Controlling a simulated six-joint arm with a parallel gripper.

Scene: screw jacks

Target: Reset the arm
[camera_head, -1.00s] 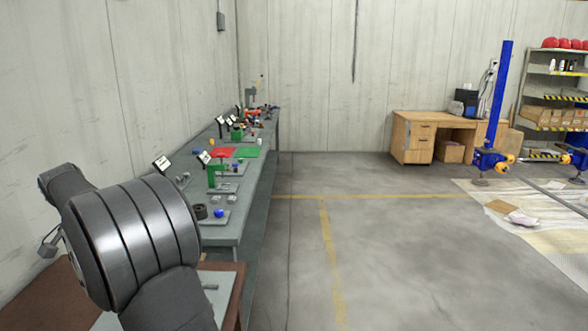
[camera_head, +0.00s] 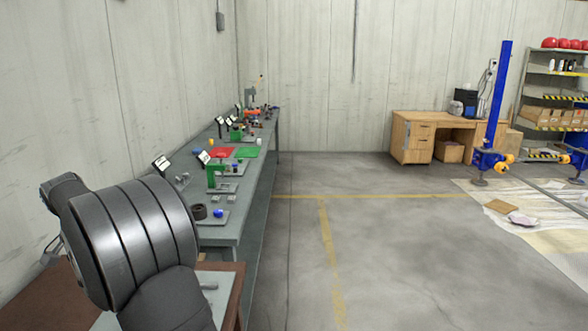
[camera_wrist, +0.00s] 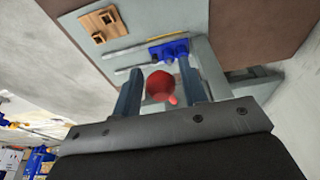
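In the wrist view my gripper (camera_wrist: 160,85) is open, its two blue-grey fingers standing apart. A round red object (camera_wrist: 160,82) shows between the fingers, with a visible gap on each side, so they do not clamp it. A smaller red bit shows just below it. How far the red object is from the fingertips I cannot tell. In the head view my dark grey arm links fill the lower left, and my gripper is not visible there.
The wrist view shows a blue part (camera_wrist: 168,50), a wooden block (camera_wrist: 102,26) with holes and a grey worktop. In the head view a long grey bench (camera_head: 226,233) with tools runs along the left wall. A wooden desk (camera_head: 412,140) stands behind; the middle floor is clear.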

